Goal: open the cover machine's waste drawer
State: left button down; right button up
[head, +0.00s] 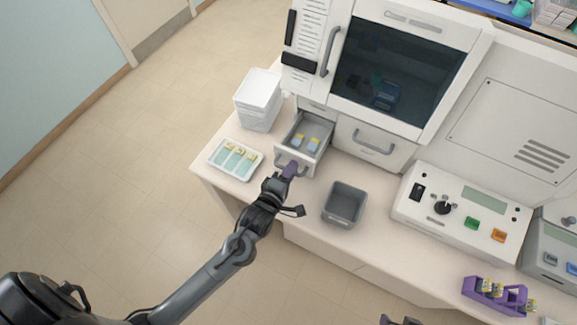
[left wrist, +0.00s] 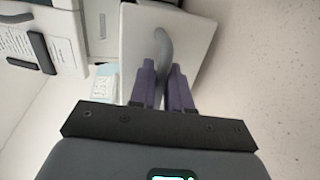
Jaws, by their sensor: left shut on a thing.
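The cover machine (head: 405,20) stands at the back of the bench with a dark window. Its small left drawer (head: 323,147) is pulled out, and several yellow-and-blue pieces lie inside. My left gripper (head: 289,170) is shut on the grey handle of this drawer. In the left wrist view, the purple fingers (left wrist: 163,82) are on either side of the curved handle (left wrist: 162,45), in front of the pale drawer front (left wrist: 196,40). A wider drawer (head: 373,146) to the right is closed. Part of my right gripper (head: 400,321) shows at the bottom edge; its jaws are unclear.
A white tray of slides (head: 216,163) and stacked white containers (head: 247,118) stand left of the open drawer. A grey bin (head: 345,204) stands to its right. A control box (head: 405,207) and a purple rack (head: 478,299) are farther right. The floor at left is clear.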

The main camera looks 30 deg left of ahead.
pick_arm(q)
jog(key=c, duration=1.3)
grip_release()
jog(key=v, duration=1)
jog(key=shift+s+r+b, duration=0.1)
jog(key=shift+s+b, duration=0.25)
jog(key=shift+a, duration=0.1)
